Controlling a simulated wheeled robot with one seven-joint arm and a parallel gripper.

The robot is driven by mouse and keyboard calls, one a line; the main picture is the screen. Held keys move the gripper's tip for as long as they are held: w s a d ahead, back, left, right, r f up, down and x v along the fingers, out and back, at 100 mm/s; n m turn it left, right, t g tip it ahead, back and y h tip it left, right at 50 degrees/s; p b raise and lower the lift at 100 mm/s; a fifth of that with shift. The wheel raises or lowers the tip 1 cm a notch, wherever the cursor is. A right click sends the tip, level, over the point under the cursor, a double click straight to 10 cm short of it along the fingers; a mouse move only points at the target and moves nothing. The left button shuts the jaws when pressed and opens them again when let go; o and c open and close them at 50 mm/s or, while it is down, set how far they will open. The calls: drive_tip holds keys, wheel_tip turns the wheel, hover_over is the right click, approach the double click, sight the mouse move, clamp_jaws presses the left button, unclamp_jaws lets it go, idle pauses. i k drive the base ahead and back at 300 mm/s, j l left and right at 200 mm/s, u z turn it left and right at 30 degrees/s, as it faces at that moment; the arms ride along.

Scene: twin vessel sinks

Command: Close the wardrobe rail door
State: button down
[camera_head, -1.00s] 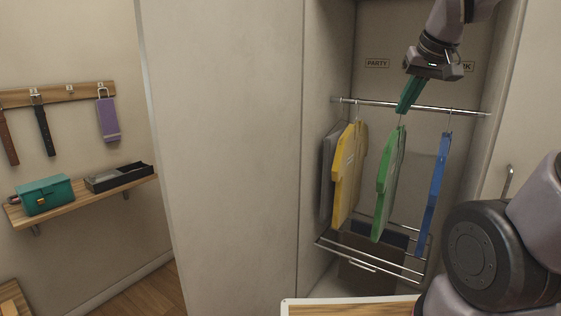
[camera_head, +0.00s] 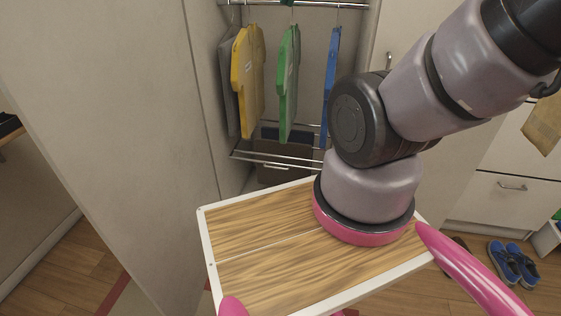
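The wardrobe's rail compartment stands open. Its metal rail (camera_head: 300,5) shows at the top edge, with a grey, a yellow (camera_head: 247,80), a green (camera_head: 289,80) and a blue (camera_head: 331,85) garment hanging from it. A pale panel with a metal handle (camera_head: 388,60) stands to the right of the opening. A large plain pale panel (camera_head: 120,110) stands to the left. I cannot tell for sure which panel is the rail door. My gripper is out of view; only my arm's lower links show, in front of the wardrobe's right part.
A pull-out wire rack (camera_head: 270,158) and a dark brown bin (camera_head: 283,170) sit low in the compartment. A drawer front with a handle (camera_head: 512,186) is at the right. Blue shoes (camera_head: 513,263) lie on the floor at lower right. Wooden floor shows at lower left.

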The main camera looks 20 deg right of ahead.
sight(106, 91)
drive_tip(key=j+z, duration=0.15)
drive_tip(key=j, duration=0.35)
drive_tip(key=k+j+z, duration=0.15)
drive_tip(key=j, duration=0.35)
drive_tip(key=k+j+z, duration=0.15)
drive_tip(key=j, duration=0.35)
drive_tip(key=j+z, duration=0.1)
drive_tip(key=j, duration=0.4)
drive_tip(key=k+j+z, duration=0.15)
drive_tip(key=j, duration=0.3)
drive_tip(key=k+j+z, duration=0.15)
drive_tip(key=j, duration=0.3)
drive_tip(key=k+j+z, duration=0.15)
drive_tip(key=j, duration=0.3)
drive_tip(key=k+j+z, duration=0.15)
drive_tip(key=k+j, duration=0.2)
drive_tip(key=i, duration=0.15)
drive_tip(key=j, duration=0.05)
